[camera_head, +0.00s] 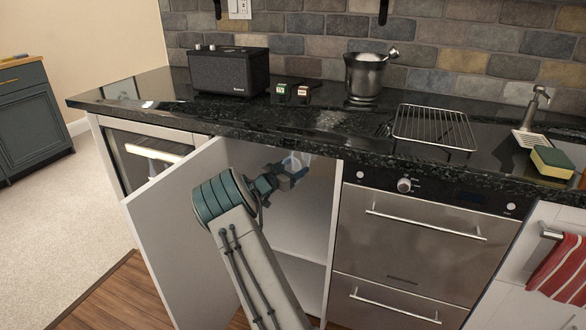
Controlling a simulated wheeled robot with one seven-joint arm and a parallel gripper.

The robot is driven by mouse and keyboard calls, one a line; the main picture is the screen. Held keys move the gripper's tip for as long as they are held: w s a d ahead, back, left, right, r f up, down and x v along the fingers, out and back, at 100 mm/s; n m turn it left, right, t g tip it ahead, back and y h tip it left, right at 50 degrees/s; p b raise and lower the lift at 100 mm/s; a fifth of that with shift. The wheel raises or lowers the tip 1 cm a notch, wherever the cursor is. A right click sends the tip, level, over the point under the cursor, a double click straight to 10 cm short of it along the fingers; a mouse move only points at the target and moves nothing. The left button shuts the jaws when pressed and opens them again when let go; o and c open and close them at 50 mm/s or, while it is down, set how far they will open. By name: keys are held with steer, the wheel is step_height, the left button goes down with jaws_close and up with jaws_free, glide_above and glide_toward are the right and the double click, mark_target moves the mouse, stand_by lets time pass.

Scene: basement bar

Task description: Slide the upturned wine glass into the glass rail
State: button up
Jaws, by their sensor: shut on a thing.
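My gripper (292,172) is inside the open cabinet (318,232), just under the front edge of the black counter. It is shut on a small, clear, bluish-white thing, which looks like the wine glass (296,160). The glass is small and partly hidden by the gripper, so I cannot tell its exact tilt. I cannot make out the glass rail; the upper inside of the cabinet is hidden by the counter edge.
The white cabinet door (172,225) stands open to the left of my arm. A steel oven (415,245) is right of the cabinet. On the black counter (320,122) stand a dark speaker (230,72), a steel ice bucket (366,78) and a wire rack (433,128).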

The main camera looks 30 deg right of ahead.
steer(key=shift+f, duration=0.2)
steer(key=o, duration=0.9)
steer(key=shift+a, duration=0.1)
